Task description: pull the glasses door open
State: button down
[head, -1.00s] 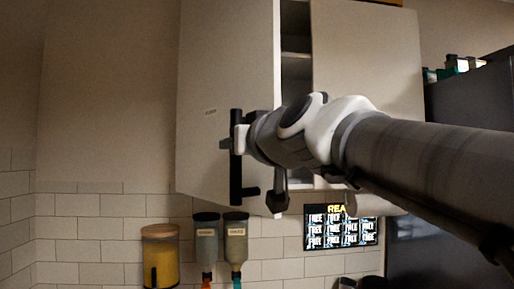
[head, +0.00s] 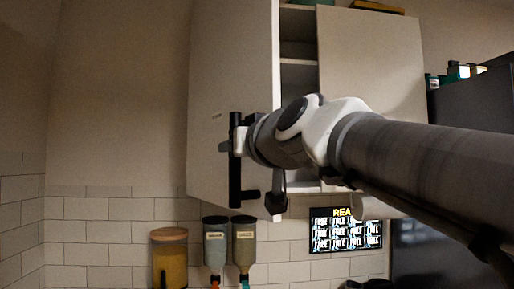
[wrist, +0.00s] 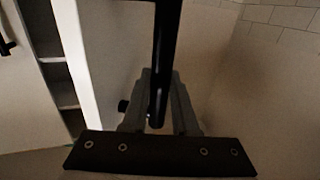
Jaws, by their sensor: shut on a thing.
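The glasses door (head: 208,95) is a pale cabinet door that stands ajar, with the shelved inside of the cabinet (head: 299,50) showing to its right. A black vertical bar handle (head: 235,180) is fixed to the door. My gripper (head: 232,146) is shut on this handle, near its upper part. In the wrist view the handle (wrist: 166,45) runs down between the two fingers of my gripper (wrist: 158,105). My arm hides part of the door's edge and of the cabinet's lower front.
A second pale door (head: 370,65) to the right is closed. Below hang two dispensers (head: 215,243), beside a yellow canister with a wooden lid (head: 170,255). A lit sign (head: 346,230) is on the tiled wall, and a dark appliance (head: 470,110) stands at the right.

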jog(key=c, duration=0.7)
grip_release()
jog(key=b+v, duration=0.2)
jog(key=v, duration=1.5)
jog(key=shift+s+d+b, duration=0.1)
jog(key=shift+s+b, duration=0.1)
jog(key=shift+b, duration=0.2)
